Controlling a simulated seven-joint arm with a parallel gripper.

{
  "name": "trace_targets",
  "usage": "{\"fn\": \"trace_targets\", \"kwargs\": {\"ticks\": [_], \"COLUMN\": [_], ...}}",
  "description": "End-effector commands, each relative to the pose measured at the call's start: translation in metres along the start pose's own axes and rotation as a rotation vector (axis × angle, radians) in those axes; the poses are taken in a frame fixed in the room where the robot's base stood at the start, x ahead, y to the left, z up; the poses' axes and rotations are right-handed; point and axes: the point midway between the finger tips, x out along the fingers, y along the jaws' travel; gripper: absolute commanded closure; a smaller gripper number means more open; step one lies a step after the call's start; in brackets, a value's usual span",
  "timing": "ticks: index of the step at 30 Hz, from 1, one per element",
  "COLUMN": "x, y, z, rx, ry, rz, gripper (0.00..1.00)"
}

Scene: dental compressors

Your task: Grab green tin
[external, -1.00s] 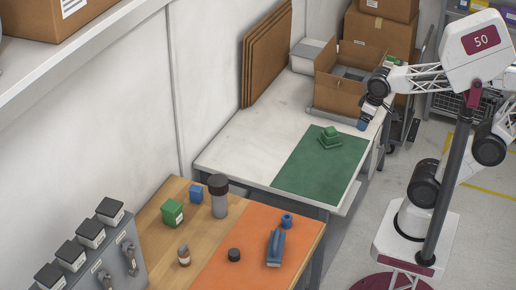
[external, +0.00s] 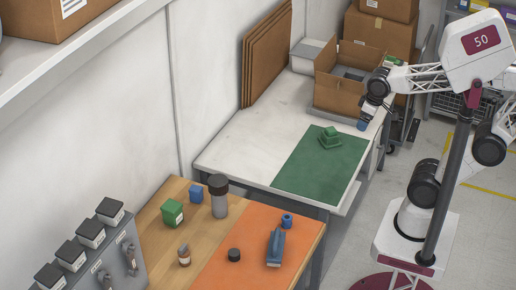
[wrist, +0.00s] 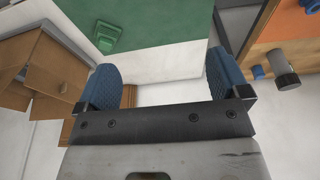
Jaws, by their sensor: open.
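A green tin (external: 173,212) with a pale label stands on the wooden part of the near table, left of a grey cylinder with a dark cap. A different green stepped object (external: 330,137) lies on the green mat of the far table and also shows in the wrist view (wrist: 104,44). My gripper (external: 362,125) is above the right edge of the far table, well away from the tin. In the wrist view my gripper (wrist: 164,82) has its blue fingers wide apart with nothing between them. The tin is not visible in that view.
A blue block (external: 196,194) and the capped cylinder (external: 219,197) stand close to the tin. A small jar (external: 184,255) is in front of it. A blue-handled tool (external: 275,247) lies on the orange mat (external: 225,273). An open cardboard box (external: 333,90) stands beside my gripper.

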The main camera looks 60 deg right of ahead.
Motion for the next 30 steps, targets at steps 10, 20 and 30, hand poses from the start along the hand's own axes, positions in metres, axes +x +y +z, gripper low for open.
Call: {"fn": "trace_targets", "kwargs": {"ticks": [10,20,30], "x": [-0.004,-0.051,-0.054], "y": [0.000,0.000,-0.023], "z": [-0.001,-0.013,-0.050], "rx": [0.000,0.000,0.100], "ry": [0.001,0.003,-0.020], "rz": [0.000,0.000,-0.085], "gripper": [0.04,0.04,0.04]}}
